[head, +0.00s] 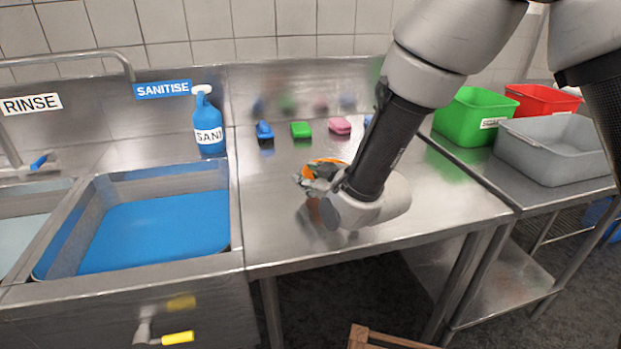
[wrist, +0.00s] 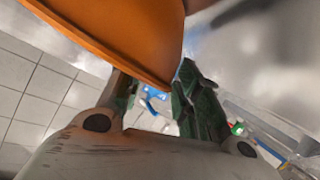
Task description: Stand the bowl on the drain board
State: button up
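The orange bowl (head: 325,162) is at the end of my arm in the head view, partly hidden by my gripper (head: 318,178). The bowl's orange side (wrist: 125,35) fills the upper left of the wrist view, with its edge between the fingers of my gripper (wrist: 160,90). My gripper is shut on the bowl and appears to hold it above the steel drain board (head: 275,235). An orange reflection shows on the board below it. The bowl looks tilted; its full outline is hidden.
The sanitise sink (head: 150,235) with blue liquid lies left of the board. A blue bottle (head: 208,125) and small coloured blocks (head: 301,130) stand along the back. Green (head: 470,115), red (head: 545,98) and grey (head: 555,150) tubs stand at the right. The front of the board is clear.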

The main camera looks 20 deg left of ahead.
jog(key=shift+r, duration=0.1)
jog(key=v, duration=1.2)
jog(key=w+d+r+m+h, duration=0.2)
jog(key=d, duration=0.6)
jog(key=w+d+r+m+h, duration=0.2)
jog(key=d+r, duration=0.1)
jog(key=d, duration=0.4)
jog(key=w+d+r+m+h, duration=0.1)
jog(key=w+d+r+m, duration=0.15)
jog(key=d, duration=0.55)
jog(key=s+d+r+m+g+h, duration=0.2)
jog(key=s+d+m, duration=0.2)
jog(key=s+d, duration=0.5)
jog(key=s+d+r+m+g+h, duration=0.2)
jog(key=s+d, duration=0.7)
jog(key=d, duration=0.6)
jog(key=shift+s+m+g+h, duration=0.15)
jog(key=shift+m+g+h, duration=0.15)
jog(key=shift+m+h, duration=0.55)
